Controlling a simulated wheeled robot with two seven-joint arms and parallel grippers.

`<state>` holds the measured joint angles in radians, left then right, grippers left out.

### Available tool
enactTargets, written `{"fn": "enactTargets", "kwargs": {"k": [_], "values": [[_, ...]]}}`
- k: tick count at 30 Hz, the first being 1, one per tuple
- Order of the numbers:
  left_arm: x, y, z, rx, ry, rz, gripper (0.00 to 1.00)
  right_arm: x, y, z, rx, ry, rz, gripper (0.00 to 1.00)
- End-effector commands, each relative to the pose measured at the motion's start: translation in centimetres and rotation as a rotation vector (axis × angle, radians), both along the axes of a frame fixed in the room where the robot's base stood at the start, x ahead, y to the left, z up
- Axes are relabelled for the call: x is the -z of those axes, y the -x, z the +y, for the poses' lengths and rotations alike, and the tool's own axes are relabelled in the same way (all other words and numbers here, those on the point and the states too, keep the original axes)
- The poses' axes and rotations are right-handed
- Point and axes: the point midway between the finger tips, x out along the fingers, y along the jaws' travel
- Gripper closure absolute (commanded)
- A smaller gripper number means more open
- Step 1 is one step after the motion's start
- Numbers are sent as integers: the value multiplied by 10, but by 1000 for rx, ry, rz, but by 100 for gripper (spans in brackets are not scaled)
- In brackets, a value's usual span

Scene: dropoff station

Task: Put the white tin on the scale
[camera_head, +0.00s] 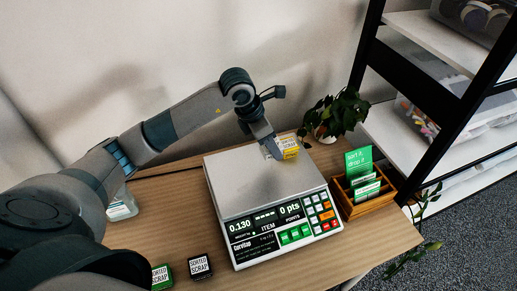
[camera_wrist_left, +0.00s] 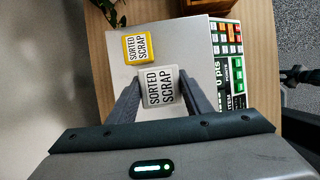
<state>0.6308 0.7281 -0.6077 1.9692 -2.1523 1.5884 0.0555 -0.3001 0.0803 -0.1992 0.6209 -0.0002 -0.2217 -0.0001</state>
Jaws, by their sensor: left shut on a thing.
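The white tin (camera_wrist_left: 159,87), labelled SORTED SCRAP, is between the fingers of my left gripper (camera_wrist_left: 158,92) in the left wrist view. The gripper is shut on it. In the head view my left gripper (camera_head: 271,149) points down over the far right part of the scale (camera_head: 245,178), and the white tin is hard to make out there. I cannot tell whether the tin touches the plate. A yellow tin (camera_wrist_left: 136,47) stands on the plate close beside the white one, and it also shows in the head view (camera_head: 290,154). The display reads 0.130.
A black tin (camera_head: 199,265) and a green tin (camera_head: 162,276) stand on the wooden table (camera_head: 300,275) left of the scale. A wooden card holder (camera_head: 362,205) and a potted plant (camera_head: 336,112) stand to the right. A black-framed shelf (camera_head: 440,95) rises behind.

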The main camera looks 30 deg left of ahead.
Motion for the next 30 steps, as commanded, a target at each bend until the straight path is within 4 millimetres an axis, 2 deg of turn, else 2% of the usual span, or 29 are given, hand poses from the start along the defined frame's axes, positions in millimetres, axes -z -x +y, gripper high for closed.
{"fn": "enactTargets", "kwargs": {"k": [1, 4, 9, 23, 30], "values": [[3, -1, 11, -6, -1, 5, 83, -8, 0, 1, 0, -1, 0, 69], [13, -3, 27, -4, -2, 3, 83, -13, 0, 1, 1, -1, -1, 69], [24, -6, 43, -1, 0, 0, 83, -18, 0, 2, 1, -1, -2, 69], [30, -6, 45, 0, 1, -1, 83, -21, 0, 2, 0, -2, -2, 69], [55, -6, 45, 0, 3, 1, 83, -36, 0, 2, 0, -2, -1, 69]]}}
